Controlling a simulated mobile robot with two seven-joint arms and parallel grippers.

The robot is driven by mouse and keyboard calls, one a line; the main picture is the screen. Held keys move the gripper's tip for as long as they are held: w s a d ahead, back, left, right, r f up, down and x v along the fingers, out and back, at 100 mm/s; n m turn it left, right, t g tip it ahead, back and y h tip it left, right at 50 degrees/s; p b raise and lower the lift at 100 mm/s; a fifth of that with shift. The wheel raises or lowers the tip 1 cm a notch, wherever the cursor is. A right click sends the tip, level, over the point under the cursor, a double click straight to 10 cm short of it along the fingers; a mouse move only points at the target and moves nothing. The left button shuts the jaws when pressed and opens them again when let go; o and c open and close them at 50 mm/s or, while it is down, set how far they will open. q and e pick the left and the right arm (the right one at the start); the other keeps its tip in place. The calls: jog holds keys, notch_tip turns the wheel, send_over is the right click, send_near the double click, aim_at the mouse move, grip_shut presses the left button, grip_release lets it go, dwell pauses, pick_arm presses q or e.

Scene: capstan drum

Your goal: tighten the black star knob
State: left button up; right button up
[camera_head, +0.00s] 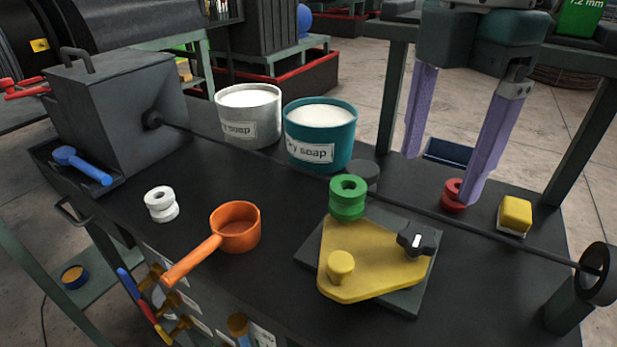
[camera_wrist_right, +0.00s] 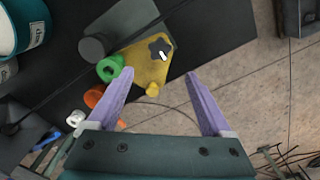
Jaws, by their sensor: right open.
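The black star knob (camera_head: 417,238) sits on the right corner of a yellow plate (camera_head: 365,265), which lies on a dark square base. A white mark shows on the knob. In the right wrist view the knob (camera_wrist_right: 160,48) lies beyond the fingertips, roughly between them in the picture. My right gripper (camera_head: 441,178) is open and empty, its purple fingers pointing down. In the head view it is above and to the right of the knob, apart from it. Nothing is between the fingers in the right wrist view (camera_wrist_right: 160,73). My left gripper is not in view.
A green spool (camera_head: 347,198) and yellow peg (camera_head: 341,266) stand at the plate. A red spool (camera_head: 453,195) and yellow block (camera_head: 515,215) are near the right fingers. A thin rod (camera_head: 480,228) crosses the table. Two soap tubs (camera_head: 320,135) and an orange ladle (camera_head: 235,227) stand left.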

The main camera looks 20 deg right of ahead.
aim_at(415, 236)
notch_tip(415, 236, down, 10)
jog(key=shift+d+r, duration=0.1)
dwell(0.4)
grip_shut()
dwell(0.6)
